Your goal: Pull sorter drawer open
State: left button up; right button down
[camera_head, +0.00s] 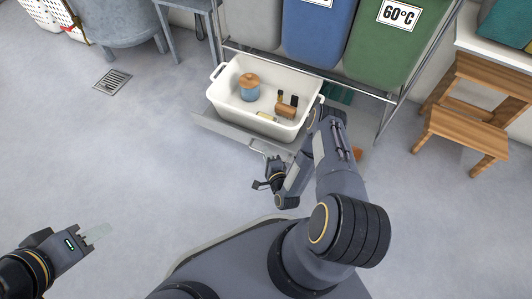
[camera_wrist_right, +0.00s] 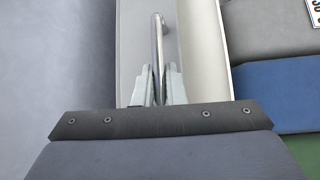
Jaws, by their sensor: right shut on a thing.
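The sorter drawer (camera_head: 222,128) is a low grey drawer under the hanging bins, and it stands out from the frame. A white tub (camera_head: 215,94) sits on it, holding a blue pot with a wooden lid (camera_head: 249,87) and several small brown and dark items (camera_head: 286,107). My right gripper (camera_head: 269,163) is at the drawer's front. In the right wrist view its fingers (camera_wrist_right: 159,85) are shut on the metal bar handle (camera_wrist_right: 157,45), beside the grey drawer front (camera_wrist_right: 130,50). My left gripper (camera_head: 98,233) is over bare floor at lower left, empty; its jaw gap is unclear.
Blue (camera_head: 318,35) and green (camera_head: 395,45) bins and a grey one hang above the drawer in a metal frame. A wooden step stool (camera_head: 480,100) stands at right. A floor drain (camera_head: 112,82) lies at left. The floor in front of the drawer's left is clear.

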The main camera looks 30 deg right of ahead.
pick_arm(q)
jog(key=shift+a, duration=0.1)
pick_arm(e)
jog(key=shift+s+a, duration=0.1)
jog(key=c, duration=1.5)
grip_release()
pick_arm(q)
jog(key=shift+s, duration=0.1)
